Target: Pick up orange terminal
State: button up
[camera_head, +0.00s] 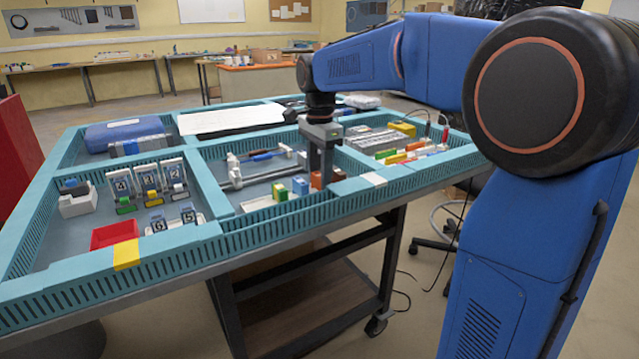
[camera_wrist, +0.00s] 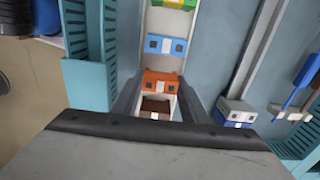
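The orange terminal (camera_wrist: 160,82) sits in a white rail with other terminals, in the middle of the wrist view. In the head view part of it shows beside my fingers (camera_head: 316,181). My gripper (camera_wrist: 159,98) points down over the rail, its fingers on either side of the row near the orange and brown terminals. It looks open, with gaps between the fingers and the row. A brown terminal (camera_wrist: 156,105) is next to the orange one, closer to my gripper body. A blue terminal (camera_wrist: 166,45) and a green one (camera_wrist: 164,12) are on the far side.
A teal slotted tray wall (camera_wrist: 88,60) stands close to the left of my gripper in the wrist view. Grey rods (camera_wrist: 258,50) and a blue screwdriver (camera_wrist: 300,85) lie to the right. The head view shows a red box (camera_head: 114,234) in the left compartment.

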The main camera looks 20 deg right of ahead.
jog(key=shift+c, duration=0.7)
jog(key=shift+r, duration=0.1)
